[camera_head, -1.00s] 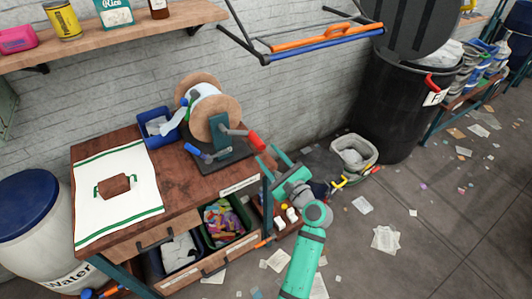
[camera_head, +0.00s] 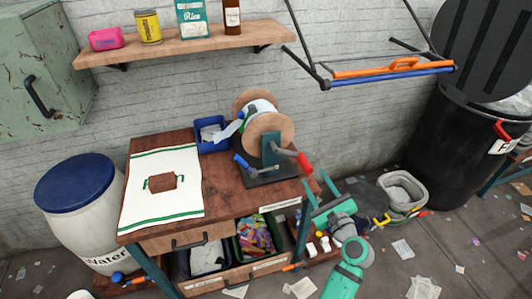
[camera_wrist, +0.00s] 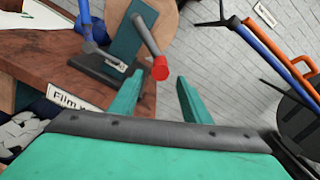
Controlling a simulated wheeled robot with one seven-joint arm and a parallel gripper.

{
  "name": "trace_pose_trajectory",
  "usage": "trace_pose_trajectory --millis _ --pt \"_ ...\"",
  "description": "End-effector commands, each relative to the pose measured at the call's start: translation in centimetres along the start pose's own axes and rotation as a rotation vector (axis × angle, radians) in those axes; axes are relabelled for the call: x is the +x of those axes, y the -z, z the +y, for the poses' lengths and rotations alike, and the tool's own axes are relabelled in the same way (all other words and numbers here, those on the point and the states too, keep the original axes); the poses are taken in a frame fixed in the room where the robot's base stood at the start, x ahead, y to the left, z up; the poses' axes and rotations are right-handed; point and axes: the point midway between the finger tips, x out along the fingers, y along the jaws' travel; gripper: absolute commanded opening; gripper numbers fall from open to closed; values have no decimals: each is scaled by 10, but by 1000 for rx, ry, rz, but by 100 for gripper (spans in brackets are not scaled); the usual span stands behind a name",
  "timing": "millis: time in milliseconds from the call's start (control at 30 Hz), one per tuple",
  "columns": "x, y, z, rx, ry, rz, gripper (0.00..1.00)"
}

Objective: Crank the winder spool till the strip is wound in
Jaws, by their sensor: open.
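The winder spool (camera_head: 264,123) has wooden side discs and a teal stand on a dark base, at the right end of the brown workbench. Its crank ends in a red handle (camera_head: 305,163), pointing right. A blue-handled lever (camera_head: 241,161) sits at the base's front left. A pale strip (camera_head: 228,131) runs from the spool toward the blue bin (camera_head: 200,134). My gripper (camera_head: 321,189) is open and empty, below and right of the red handle. In the wrist view the red handle (camera_wrist: 160,69) lies beyond and between my fingertips (camera_wrist: 160,85), apart from them.
A towel with a brown patch (camera_head: 160,190) covers the bench's left part. Open drawers (camera_head: 220,275) stick out below. A grey bin (camera_head: 403,193) and litter lie on the floor at right. An orange and blue barred rack (camera_head: 390,70) juts from the wall above.

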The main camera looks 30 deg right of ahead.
Motion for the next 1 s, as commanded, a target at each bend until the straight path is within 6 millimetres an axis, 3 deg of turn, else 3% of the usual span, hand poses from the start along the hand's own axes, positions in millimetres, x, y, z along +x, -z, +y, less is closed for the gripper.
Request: trace_pose_trajectory --millis 233,400,567,1000 --pt "-34 -2 -2 248 1 6 43" --pt "-38 -4 -2 328 0 4 43" --pt "-21 -5 -3 331 1 3 43" --pt "51 -3 -3 329 1 5 43"
